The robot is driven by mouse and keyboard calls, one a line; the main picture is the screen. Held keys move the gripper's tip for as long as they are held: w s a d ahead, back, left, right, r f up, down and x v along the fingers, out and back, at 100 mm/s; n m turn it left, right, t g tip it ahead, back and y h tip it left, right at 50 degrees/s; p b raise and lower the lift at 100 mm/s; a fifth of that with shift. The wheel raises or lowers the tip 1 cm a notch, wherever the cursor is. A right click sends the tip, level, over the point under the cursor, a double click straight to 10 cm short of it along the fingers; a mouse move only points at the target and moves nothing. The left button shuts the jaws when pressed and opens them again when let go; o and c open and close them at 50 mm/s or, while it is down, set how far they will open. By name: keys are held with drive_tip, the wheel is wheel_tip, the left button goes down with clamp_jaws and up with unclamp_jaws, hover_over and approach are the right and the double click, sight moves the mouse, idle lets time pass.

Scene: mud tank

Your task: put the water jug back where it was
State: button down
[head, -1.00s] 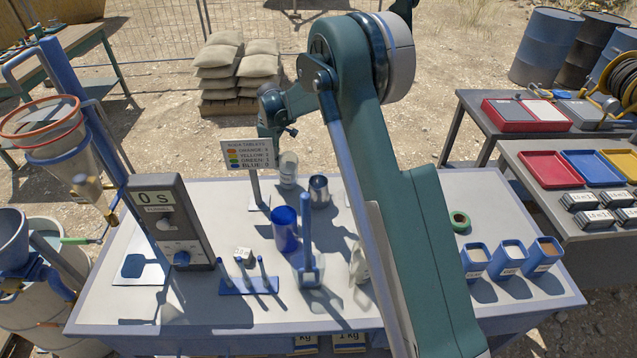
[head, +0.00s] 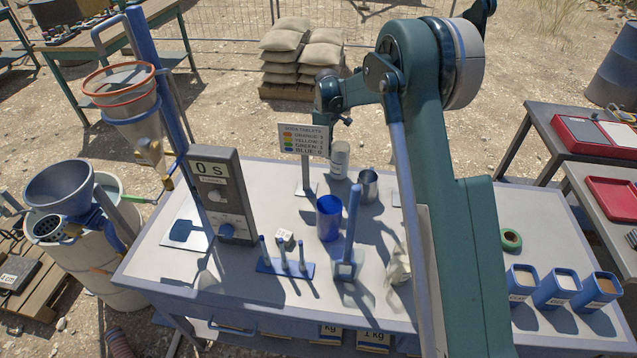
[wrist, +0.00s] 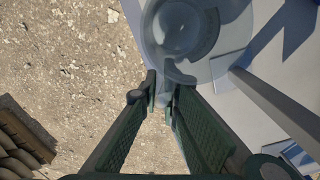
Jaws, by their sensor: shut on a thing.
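The water jug, a clear, round vessel, fills the top of the wrist view (wrist: 190,35). My gripper (wrist: 163,97) is shut on its handle. Seen from above, the jug overlaps the table's far edge. In the head view the jug (head: 340,158) shows as a pale, see-through cylinder at the back of the grey table (head: 400,180), right of the sign. It looks upright. I cannot tell whether its base touches the tabletop. My fingertips are mostly hidden in the head view, behind the sign and wrist.
The tablet sign (head: 303,140) stands close left of the jug. A metal beaker (head: 368,186) is close right, and a blue cup (head: 329,217) is in front. A timer box (head: 222,197) stands further left.

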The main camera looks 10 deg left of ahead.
wheel_tip(320, 180, up, 34)
drive_tip(key=s+a+n+p, duration=0.2)
drive_tip(key=s+a+n, duration=0.2)
drive_tip(key=s+a, duration=0.7)
drive_tip(key=s+a+n+p, duration=0.1)
drive_tip(key=s+a+n, duration=0.3)
drive_tip(key=s+a, duration=0.75)
drive_tip(key=w+a+f, duration=0.1)
drive_tip(key=w+f, duration=0.1)
drive_tip(key=f, duration=1)
drive_tip(key=w+a+f, duration=0.2)
drive_tip(key=f, duration=1.1)
drive_tip(key=shift+a+f, duration=0.25)
drive_tip(key=shift+f, duration=0.05)
drive_tip(key=shift+w+f, duration=0.1)
wheel_tip(320, 180, down, 6)
drive_tip(key=shift+f, duration=0.1)
drive_tip(key=shift+f, duration=1.8)
